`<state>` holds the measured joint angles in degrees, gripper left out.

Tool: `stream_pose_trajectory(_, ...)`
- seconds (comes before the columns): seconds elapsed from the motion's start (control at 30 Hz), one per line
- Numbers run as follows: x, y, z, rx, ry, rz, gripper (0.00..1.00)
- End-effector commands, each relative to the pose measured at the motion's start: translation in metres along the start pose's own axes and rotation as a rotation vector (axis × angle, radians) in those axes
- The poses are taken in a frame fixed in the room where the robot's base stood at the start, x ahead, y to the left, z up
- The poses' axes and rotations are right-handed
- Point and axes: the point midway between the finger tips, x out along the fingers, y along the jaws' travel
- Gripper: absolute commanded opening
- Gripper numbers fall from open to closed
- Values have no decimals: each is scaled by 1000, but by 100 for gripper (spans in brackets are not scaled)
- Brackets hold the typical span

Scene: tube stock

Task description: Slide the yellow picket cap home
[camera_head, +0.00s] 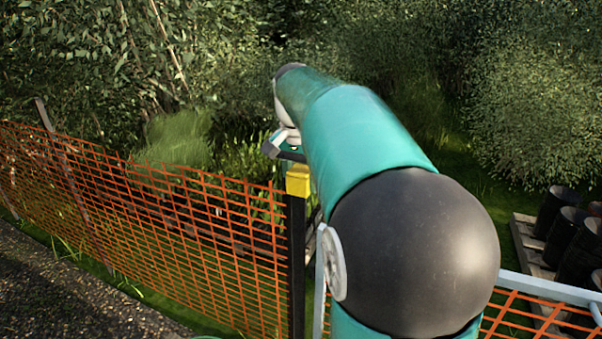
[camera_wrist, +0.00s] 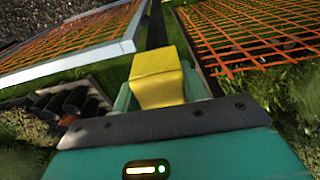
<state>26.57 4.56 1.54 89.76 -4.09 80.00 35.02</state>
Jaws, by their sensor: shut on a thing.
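The yellow picket cap (camera_head: 298,180) is at the top of a dark upright picket (camera_head: 296,265) in the head view. In the wrist view the yellow cap (camera_wrist: 158,77) sits between the green fingers of my gripper (camera_wrist: 168,95). My gripper is shut on the cap. The dark picket (camera_wrist: 156,25) runs away beyond the cap in the wrist view. In the head view my gripper is mostly hidden behind my arm. How far the cap sits down over the picket cannot be told.
Orange mesh fence (camera_head: 150,215) runs left from the picket. A grey-framed mesh panel (camera_head: 550,290) stands at the right. Dark cylinders (camera_head: 570,235) stand on a wooden pallet (camera_head: 525,240) at right. Dense bushes (camera_head: 530,110) fill the back. A gravel path (camera_head: 50,290) lies at lower left.

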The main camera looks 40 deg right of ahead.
Motion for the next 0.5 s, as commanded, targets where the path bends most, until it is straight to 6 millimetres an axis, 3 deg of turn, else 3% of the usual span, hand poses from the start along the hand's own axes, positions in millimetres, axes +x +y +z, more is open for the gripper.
stream_pose_trajectory(0.43,8,0,1,1,1,0,22)
stream_pose_trajectory(0.47,7,0,1,1,1,0,49)
stream_pose_trajectory(0.5,7,0,1,1,1,0,57)
